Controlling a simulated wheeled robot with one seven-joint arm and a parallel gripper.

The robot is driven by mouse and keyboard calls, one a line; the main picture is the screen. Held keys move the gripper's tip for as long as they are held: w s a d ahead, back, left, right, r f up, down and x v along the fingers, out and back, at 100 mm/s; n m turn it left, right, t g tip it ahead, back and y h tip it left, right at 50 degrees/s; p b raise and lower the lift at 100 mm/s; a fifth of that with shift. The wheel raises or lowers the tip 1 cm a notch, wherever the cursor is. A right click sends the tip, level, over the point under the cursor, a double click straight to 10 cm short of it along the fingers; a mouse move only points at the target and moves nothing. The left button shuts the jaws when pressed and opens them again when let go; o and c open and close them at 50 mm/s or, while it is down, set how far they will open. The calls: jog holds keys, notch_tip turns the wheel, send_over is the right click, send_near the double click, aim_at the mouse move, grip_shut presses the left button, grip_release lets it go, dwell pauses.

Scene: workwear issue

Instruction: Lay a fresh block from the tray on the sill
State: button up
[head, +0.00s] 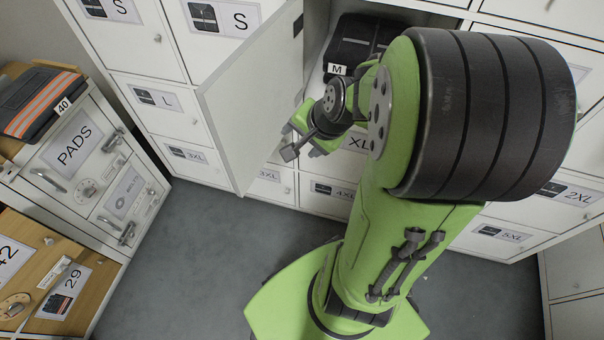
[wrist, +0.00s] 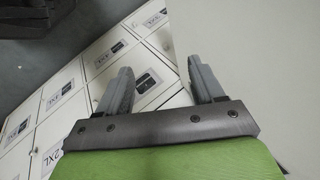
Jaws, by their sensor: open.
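No block, tray or sill can be made out in either view. My gripper (head: 305,148) is in front of the locker wall, to the right of an open white locker door (head: 258,95) and below the open compartment. In the wrist view my gripper (wrist: 160,82) has its two grey fingers spread apart, with nothing between them. A dark folded garment (head: 352,42) with an M tag lies in the open compartment, partly hidden behind my arm.
White lockers with size labels, such as the L locker (head: 160,102), line the back. A PADS cabinet (head: 75,150) stands at left, with a dark, orange-striped garment (head: 38,103) tagged 40 near its top. A wooden-fronted cabinet (head: 40,275) is lower left. Grey floor (head: 200,255) is clear.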

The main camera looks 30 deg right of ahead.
jog(key=s+a+r+n+h, duration=0.1)
jog(key=s+a+r+n, duration=0.7)
jog(key=s+n, duration=0.5)
jog(key=shift+a+r, duration=0.25)
jog(key=shift+r, duration=0.45)
notch_tip(320, 180, up, 15)
jog(key=p, duration=1.4)
jog(key=shift+p, duration=0.35)
